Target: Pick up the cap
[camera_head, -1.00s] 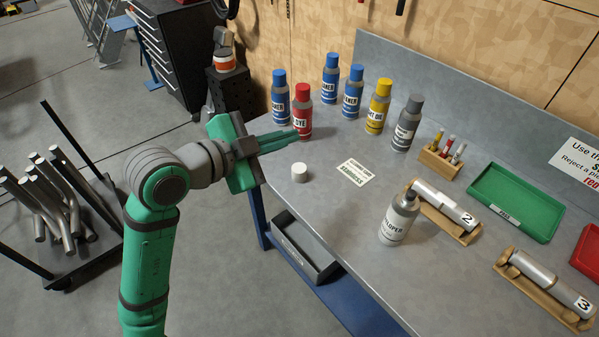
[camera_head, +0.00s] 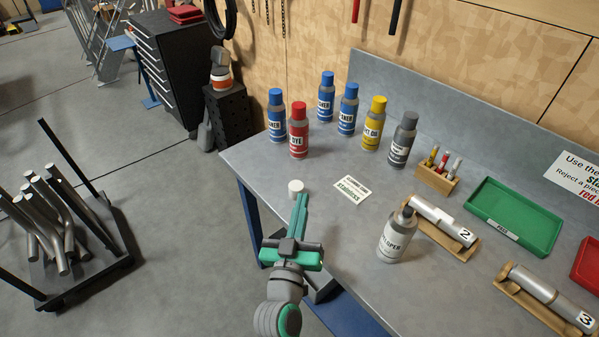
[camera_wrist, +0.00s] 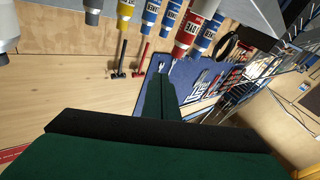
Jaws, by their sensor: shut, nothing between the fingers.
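The cap is a small white cylinder (camera_head: 295,186) standing on the grey workbench (camera_head: 330,225) near its left edge. My gripper (camera_head: 302,198) is just in front of the cap in the head view, its green fingers together and pointing toward it. The fingertips partly overlap the cap's lower edge in the picture; I cannot tell whether they touch it. In the wrist view the closed green fingers (camera_wrist: 160,90) point away with nothing between them, and I cannot make out the cap there. An uncapped-looking developer can (camera_head: 397,235) stands to the right.
A red dye can (camera_head: 299,132) and several blue, yellow and grey cans stand behind. A small label card (camera_head: 352,190) lies right of the cap. Wooden cradles with metal pieces, a pen holder (camera_head: 437,178) and a green tray (camera_head: 515,215) are farther right.

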